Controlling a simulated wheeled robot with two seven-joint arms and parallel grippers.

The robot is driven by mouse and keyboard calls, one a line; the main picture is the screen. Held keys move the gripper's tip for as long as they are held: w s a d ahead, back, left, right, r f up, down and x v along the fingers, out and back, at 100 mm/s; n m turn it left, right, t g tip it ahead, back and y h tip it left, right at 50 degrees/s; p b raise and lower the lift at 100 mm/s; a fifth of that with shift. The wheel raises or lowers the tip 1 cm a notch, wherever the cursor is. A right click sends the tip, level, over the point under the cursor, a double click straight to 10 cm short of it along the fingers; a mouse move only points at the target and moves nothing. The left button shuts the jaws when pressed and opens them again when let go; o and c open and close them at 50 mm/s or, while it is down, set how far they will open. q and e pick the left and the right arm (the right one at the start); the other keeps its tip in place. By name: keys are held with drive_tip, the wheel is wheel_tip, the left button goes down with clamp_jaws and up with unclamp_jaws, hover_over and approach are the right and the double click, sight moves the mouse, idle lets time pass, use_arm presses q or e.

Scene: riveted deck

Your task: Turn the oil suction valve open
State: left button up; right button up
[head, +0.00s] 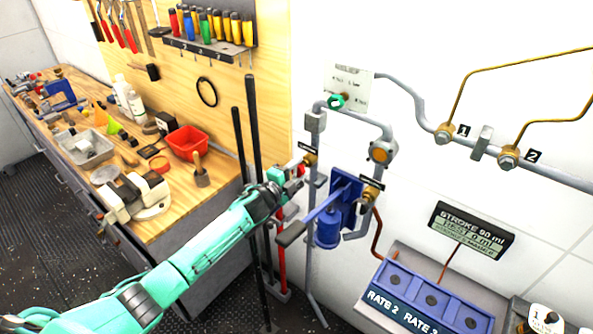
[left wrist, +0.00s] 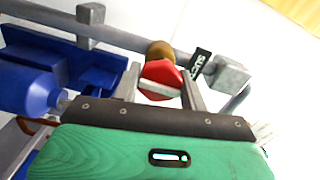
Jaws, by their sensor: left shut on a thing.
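The suction valve has a brass body (head: 310,160) on the grey pipe left of the blue pump, beside a small black label. In the left wrist view its red handle (left wrist: 161,72) sits between the two grey fingers, in front of the brass body (left wrist: 160,50). The black label (left wrist: 200,64) starting "SUC" is just right of it. My left gripper (head: 299,171) reaches up to the valve from the left and is shut on the red handle, as it also shows in the left wrist view (left wrist: 160,88). The gripper hides part of the handle in the head view. My right gripper is out of view.
The blue pump (head: 327,231) with its lever stands right of my left gripper. A second brass valve (head: 371,193) is close by. A workbench (head: 192,215) with tools and a red bin (head: 187,143) is at left. A display (head: 471,230) and a rate panel (head: 429,300) are at lower right.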

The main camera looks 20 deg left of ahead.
use_arm(q)
drive_tip(key=shift+f+n, duration=0.1)
drive_tip(key=shift+n, duration=0.2)
idle(0.4)
drive_tip(key=o, duration=1)
drive_tip(key=b+v, duration=0.4)
drive_tip(key=v, duration=1)
drive_tip(key=shift+b, duration=0.35)
drive_tip(key=shift+w, duration=0.1)
